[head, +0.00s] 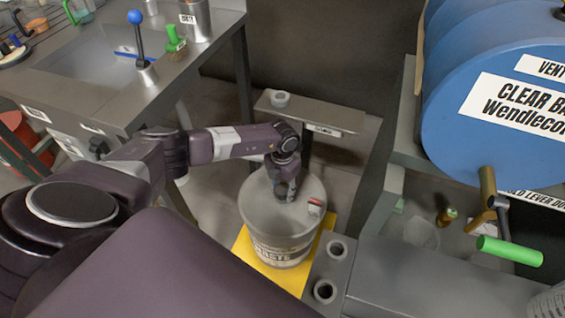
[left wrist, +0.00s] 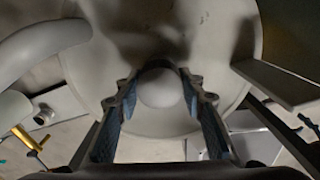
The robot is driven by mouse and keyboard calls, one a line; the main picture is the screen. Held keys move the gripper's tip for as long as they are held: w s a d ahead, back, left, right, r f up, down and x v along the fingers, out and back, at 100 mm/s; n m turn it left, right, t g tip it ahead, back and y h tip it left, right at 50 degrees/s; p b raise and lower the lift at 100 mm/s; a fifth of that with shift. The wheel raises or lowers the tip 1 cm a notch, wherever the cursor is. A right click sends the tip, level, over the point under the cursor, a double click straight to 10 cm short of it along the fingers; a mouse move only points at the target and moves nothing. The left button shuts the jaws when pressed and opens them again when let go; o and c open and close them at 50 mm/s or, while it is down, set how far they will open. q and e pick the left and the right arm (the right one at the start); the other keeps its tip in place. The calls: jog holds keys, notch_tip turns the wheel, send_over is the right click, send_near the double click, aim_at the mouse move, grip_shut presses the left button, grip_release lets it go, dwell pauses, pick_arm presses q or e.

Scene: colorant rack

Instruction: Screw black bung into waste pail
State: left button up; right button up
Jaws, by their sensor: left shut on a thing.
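The grey waste pail (head: 268,235), lettered "WASTE", stands upright on a yellow mat (head: 241,248) on the floor. My left gripper (head: 285,192) reaches down over the middle of its lid. In the left wrist view the gripper (left wrist: 160,88) is shut on a round-topped thing (left wrist: 160,89), which seems to be the bung. It looks pale grey here rather than black. The pale lid (left wrist: 215,45) spreads behind it. The fingers hide the bung in the head view, and I cannot tell how deep it sits in the lid. My right gripper is not in view.
A small red-and-white part (head: 314,207) is on the lid's right side. A grey block with two round sockets (head: 337,249) is close to the pail's right. A narrow shelf (head: 325,115) stands behind. A blue drum (head: 480,120) and a green-handled lever (head: 509,251) are at right.

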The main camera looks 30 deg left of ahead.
pick_arm(q)
jog(key=shift+a+m+b, duration=0.1)
jog(key=shift+m+b, duration=0.65)
jog(key=shift+m, duration=1.15)
jog(key=shift+a+m+b, duration=0.1)
jog(key=shift+m+b, duration=0.7)
jog(key=shift+m, duration=1)
jog(key=shift+w+m+b, duration=0.1)
jog(key=shift+m+b, duration=0.45)
jog(key=shift+m, duration=0.85)
jog(key=shift+m+b, duration=0.45)
jog(key=shift+m, duration=0.75)
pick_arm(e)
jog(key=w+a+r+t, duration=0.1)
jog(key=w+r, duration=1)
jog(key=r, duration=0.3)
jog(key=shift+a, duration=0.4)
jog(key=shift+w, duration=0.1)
pick_arm(q)
jog(key=o, duration=1.1)
jog(key=shift+n, duration=0.3)
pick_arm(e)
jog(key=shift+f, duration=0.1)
